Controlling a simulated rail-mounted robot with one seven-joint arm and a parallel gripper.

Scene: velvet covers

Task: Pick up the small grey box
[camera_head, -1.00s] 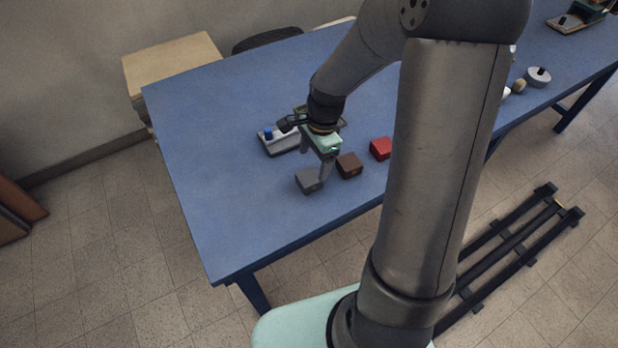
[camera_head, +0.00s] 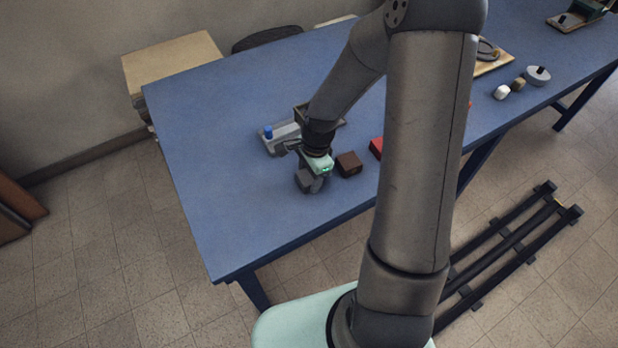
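The small grey box (camera_head: 303,181) sits on the blue table, left of the brown box (camera_head: 348,164). My gripper (camera_head: 315,182) is low over the grey box, with its pale green and grey body above the box's right part. A grey finger shows against the box's right front side. The rest of the fingers is hidden or too small to make out. I cannot tell whether the fingers touch the box or have closed on it.
A red box (camera_head: 376,147) stands right of the brown box, partly behind my arm. A grey tray (camera_head: 283,140) with a blue piece (camera_head: 268,131) lies behind the gripper. The blue table (camera_head: 215,175) is clear at the left and front left.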

